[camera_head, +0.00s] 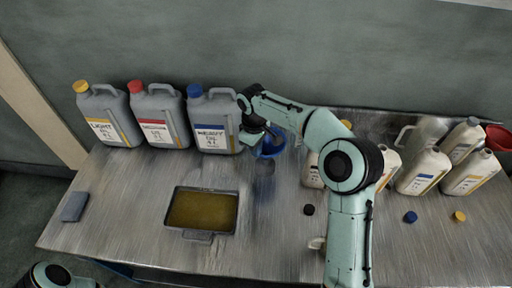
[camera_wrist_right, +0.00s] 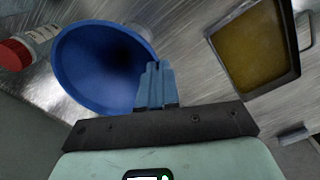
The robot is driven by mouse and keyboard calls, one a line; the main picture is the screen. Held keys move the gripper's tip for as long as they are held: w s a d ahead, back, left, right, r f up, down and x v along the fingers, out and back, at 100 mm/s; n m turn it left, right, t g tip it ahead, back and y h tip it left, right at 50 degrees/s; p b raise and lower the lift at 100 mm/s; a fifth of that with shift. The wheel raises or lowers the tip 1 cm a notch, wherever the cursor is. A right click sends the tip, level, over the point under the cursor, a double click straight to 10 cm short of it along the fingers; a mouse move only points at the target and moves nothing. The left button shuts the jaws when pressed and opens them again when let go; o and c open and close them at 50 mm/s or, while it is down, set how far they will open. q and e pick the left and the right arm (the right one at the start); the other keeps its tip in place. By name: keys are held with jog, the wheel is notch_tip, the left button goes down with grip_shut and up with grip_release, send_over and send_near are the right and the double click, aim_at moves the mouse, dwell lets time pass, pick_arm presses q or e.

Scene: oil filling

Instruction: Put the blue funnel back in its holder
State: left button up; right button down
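The blue funnel (camera_head: 269,148) is just right of the blue-capped grey jug, near the back of the table. In the wrist view the funnel (camera_wrist_right: 95,62) fills the left half, its wide mouth facing the camera. My right gripper (camera_head: 257,133) is at the funnel. In the wrist view its two fingers (camera_wrist_right: 154,84) are close together at the funnel's rim and appear shut on it. The spout is hidden, and I cannot tell whether it hangs free or rests on something. I cannot make out an empty holder. My left gripper is out of view.
Three grey jugs (camera_head: 159,117) stand at the back left. An oil tray (camera_head: 183,233) and a grey block (camera_head: 74,206) lie at the front left. Several beige bottles (camera_head: 425,172) and a red funnel (camera_head: 498,137) are on the right. Loose caps (camera_head: 410,217) lie in front of the bottles.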

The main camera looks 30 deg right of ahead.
jog(key=shift+f, duration=0.15)
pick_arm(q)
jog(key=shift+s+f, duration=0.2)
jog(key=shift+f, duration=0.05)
pick_arm(e)
jog(key=shift+f, duration=0.65)
jog(key=c, duration=1.3)
grip_release()
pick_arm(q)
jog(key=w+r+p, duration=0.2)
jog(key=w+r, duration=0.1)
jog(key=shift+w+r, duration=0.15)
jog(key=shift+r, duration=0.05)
pick_arm(e)
notch_tip(320, 180, up, 13)
jog(key=shift+a+r, duration=0.2)
jog(key=shift+a, duration=0.1)
